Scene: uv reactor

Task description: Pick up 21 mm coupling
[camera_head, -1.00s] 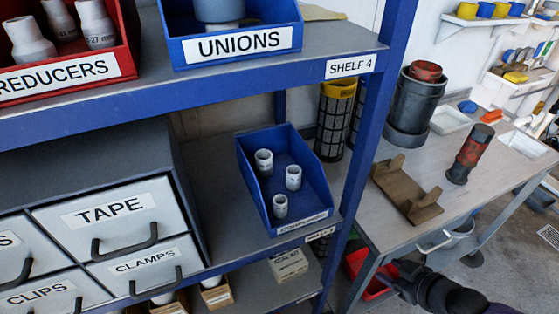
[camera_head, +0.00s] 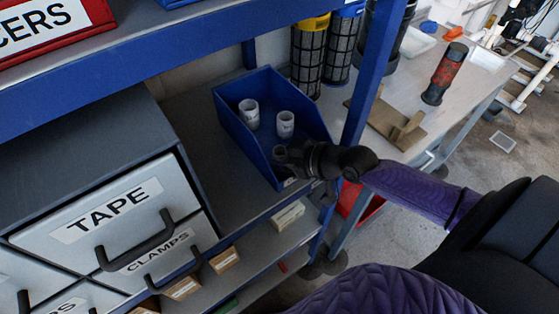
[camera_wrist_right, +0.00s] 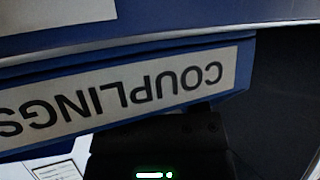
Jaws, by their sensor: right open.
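The blue couplings bin (camera_head: 232,136) sits on the shelf right of the drawer cabinet. Inside it stand a white coupling (camera_head: 249,113) at the back left and another white coupling (camera_head: 285,124) to its right. A third coupling (camera_head: 279,151) nearer the front is mostly hidden by my right gripper (camera_head: 289,157). I cannot read which one is 21 mm. My right gripper is open at the bin's front end; whether it touches anything is unclear. The right wrist view shows the bin's COUPLINGS label (camera_wrist_right: 130,100) upside down and close. My left gripper is not in view.
The upper shelf's blue edge (camera_head: 150,50) runs above the bin. A blue shelf post (camera_head: 362,85) stands to its right. The grey drawer cabinet (camera_head: 90,125) is on the left. Cylindrical filter cartridges (camera_head: 308,55) stand behind. A workbench with a brown cradle (camera_head: 395,122) lies right.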

